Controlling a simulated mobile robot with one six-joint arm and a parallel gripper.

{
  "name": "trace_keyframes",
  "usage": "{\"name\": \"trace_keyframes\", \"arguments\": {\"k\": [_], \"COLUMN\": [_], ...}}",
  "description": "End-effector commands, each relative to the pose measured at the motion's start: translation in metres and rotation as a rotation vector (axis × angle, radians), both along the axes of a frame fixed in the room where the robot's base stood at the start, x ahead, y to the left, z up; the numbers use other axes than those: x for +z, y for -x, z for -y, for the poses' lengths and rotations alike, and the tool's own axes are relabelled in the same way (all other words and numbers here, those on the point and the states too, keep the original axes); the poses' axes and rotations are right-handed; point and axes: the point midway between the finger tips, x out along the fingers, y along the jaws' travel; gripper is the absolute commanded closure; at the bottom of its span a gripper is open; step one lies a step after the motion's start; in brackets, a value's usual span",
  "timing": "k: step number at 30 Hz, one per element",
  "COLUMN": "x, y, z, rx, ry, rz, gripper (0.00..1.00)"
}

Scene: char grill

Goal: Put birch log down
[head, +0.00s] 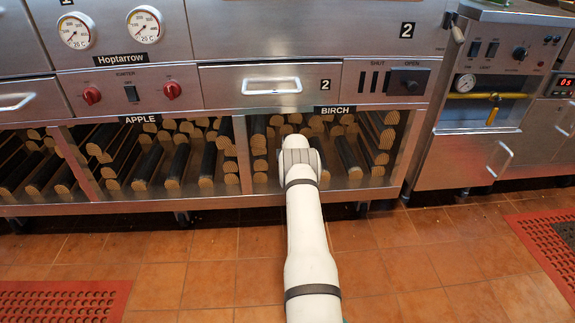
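The birch compartment (390,183), under the black BIRCH label (335,111), holds several dark-barked logs with pale cut ends. One birch log (348,155) lies angled inwards on its floor. My white arm reaches forward from the bottom of the head view into the front of this compartment. My gripper is hidden behind the arm's far end. Whether a log is held there cannot be seen.
The APPLE compartment (150,197) to the left is also stocked with logs, with a metal divider between. Above are a drawer handle (271,86), red knobs and gauges. Another steel unit (470,150) stands right. The tiled floor (225,262) is clear, with red mats (62,302) at both sides.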

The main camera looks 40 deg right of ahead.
Motion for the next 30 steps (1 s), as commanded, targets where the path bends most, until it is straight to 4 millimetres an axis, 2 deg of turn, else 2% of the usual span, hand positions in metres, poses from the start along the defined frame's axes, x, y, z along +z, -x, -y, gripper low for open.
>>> {"name": "trace_keyframes", "arguments": {"k": [10,11,18,26,30], "x": [-0.001,-0.002,-0.002,0.000,0.011], "y": [0.000,0.001,0.001,0.001,0.004], "z": [0.002,0.001,0.002,0.002,0.001], "rx": [-0.001,-0.002,-0.003,-0.004,-0.004], "ry": [0.002,0.000,0.001,0.001,0.001], "rz": [0.002,0.001,0.000,0.001,0.002], "gripper": [0.82,0.41,0.22,0.22,0.22]}}
